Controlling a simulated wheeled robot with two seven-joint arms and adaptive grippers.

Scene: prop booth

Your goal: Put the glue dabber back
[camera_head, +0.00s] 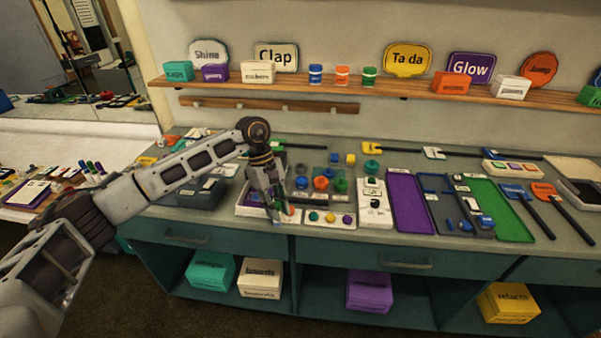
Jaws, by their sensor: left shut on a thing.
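My left gripper (275,212) reaches down over the counter at the front of a white tray (245,211). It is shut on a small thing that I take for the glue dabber. The fingers hide most of it, and its shape is too small to make out. I cannot tell whether it touches the tray or the counter. Just right of the fingers is a white palette (318,218) with several coloured dots. My right gripper is not in view.
Several coloured knobs and pots (321,183) stand behind the palette. To the right are a white box (374,212), a purple mat (405,210), a green mat (508,222) and dark-handled paddles (530,205). A wooden shelf (400,91) with signs runs along the wall. Little counter is bare.

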